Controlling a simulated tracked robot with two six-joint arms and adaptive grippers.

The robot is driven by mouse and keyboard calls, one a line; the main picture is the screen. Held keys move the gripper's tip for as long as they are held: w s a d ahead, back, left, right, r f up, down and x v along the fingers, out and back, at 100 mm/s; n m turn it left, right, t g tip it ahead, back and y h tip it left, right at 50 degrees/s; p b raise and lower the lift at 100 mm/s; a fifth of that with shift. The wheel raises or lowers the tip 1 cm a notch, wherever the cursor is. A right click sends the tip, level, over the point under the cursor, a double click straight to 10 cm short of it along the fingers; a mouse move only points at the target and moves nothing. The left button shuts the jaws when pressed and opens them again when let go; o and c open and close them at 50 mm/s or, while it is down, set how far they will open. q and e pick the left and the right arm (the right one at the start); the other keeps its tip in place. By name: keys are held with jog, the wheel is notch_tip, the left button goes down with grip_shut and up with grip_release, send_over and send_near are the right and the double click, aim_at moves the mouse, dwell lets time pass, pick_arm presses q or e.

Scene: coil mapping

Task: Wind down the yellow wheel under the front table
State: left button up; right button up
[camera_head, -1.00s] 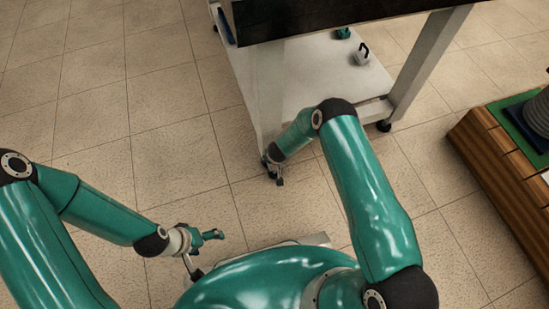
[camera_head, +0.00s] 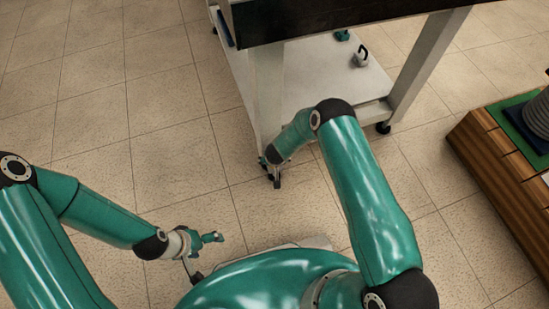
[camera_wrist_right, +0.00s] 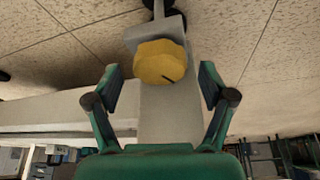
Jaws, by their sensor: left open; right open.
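The yellow wheel (camera_wrist_right: 160,63), a knob with a scalloped rim, shows in the right wrist view near the foot of a pale table leg (camera_wrist_right: 168,112). My right gripper (camera_wrist_right: 160,82) is open, with one finger on each side of the wheel and visible gaps between. In the head view my right gripper (camera_head: 273,178) is low beside the front table's near leg (camera_head: 268,85), and the wheel is hidden there. My left gripper (camera_head: 205,242) is open and empty above the floor, away from the table (camera_head: 330,22).
A dark caster (camera_head: 383,128) stands under the table's other leg. A white lower shelf (camera_head: 310,75) holds a small white object (camera_head: 361,56) and a green one (camera_head: 342,35). A wooden bench (camera_head: 500,180) with a coil stands at right. Tiled floor at left is clear.

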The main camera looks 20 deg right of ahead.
jog(key=d+v, duration=0.1)
jog(key=v, duration=1)
jog(key=shift+a, duration=0.5)
jog(key=shift+s+r, duration=0.1)
